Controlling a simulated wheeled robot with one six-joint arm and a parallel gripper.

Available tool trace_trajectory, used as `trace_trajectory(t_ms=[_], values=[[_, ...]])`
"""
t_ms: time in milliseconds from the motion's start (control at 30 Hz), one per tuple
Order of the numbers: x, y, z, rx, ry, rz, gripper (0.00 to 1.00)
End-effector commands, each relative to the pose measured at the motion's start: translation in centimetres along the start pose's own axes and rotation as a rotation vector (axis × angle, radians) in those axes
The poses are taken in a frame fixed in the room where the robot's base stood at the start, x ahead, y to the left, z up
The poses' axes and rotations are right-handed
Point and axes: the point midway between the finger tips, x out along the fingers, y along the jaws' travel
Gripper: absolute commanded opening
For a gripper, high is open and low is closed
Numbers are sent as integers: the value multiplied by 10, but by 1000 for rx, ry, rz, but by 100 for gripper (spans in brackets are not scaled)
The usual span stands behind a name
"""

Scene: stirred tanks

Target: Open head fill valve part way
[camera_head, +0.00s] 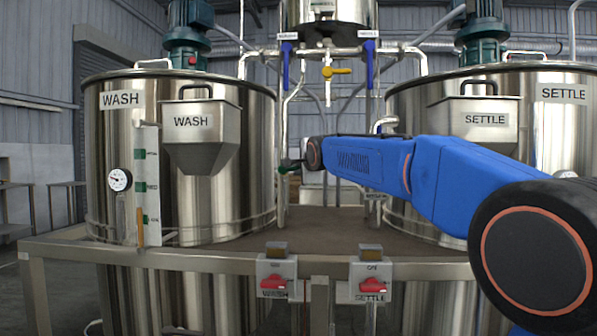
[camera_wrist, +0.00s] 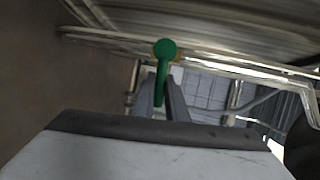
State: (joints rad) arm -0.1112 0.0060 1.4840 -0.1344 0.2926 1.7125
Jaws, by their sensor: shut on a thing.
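A green valve handle (camera_wrist: 164,50) with a round end shows in the wrist view, between the two dark fingers of my gripper (camera_wrist: 161,88). My gripper is shut on this handle. In the head view my arm reaches left across the middle, and my gripper (camera_head: 291,165) is small and dark at the green handle, near the pipes between the two tanks. The wrist hides most of the gripper there. No readable label shows beside the green handle, and the valve body behind it is hard to make out.
The wash tank (camera_head: 240,120) stands left and the settle tank (camera_head: 420,105) right. Above hang two blue levers (camera_head: 286,65) and a yellow valve handle (camera_head: 337,71). Two red switches (camera_head: 272,283) sit on the front rail (camera_head: 190,258). The brown deck (camera_head: 330,225) between the tanks is clear.

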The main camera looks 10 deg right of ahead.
Motion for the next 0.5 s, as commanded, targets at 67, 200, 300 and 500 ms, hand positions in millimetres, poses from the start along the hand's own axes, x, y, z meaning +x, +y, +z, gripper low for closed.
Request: trace_trajectory(t_ms=[67, 200, 300, 500], values=[[0, -3, 1, -39, 8, 17, 0], [-1, -7, 2, -126, 27, 53, 0], [-1, -11, 3, -190, 40, 79, 0], [-2, -17, 4, -300, 64, 125, 0]])
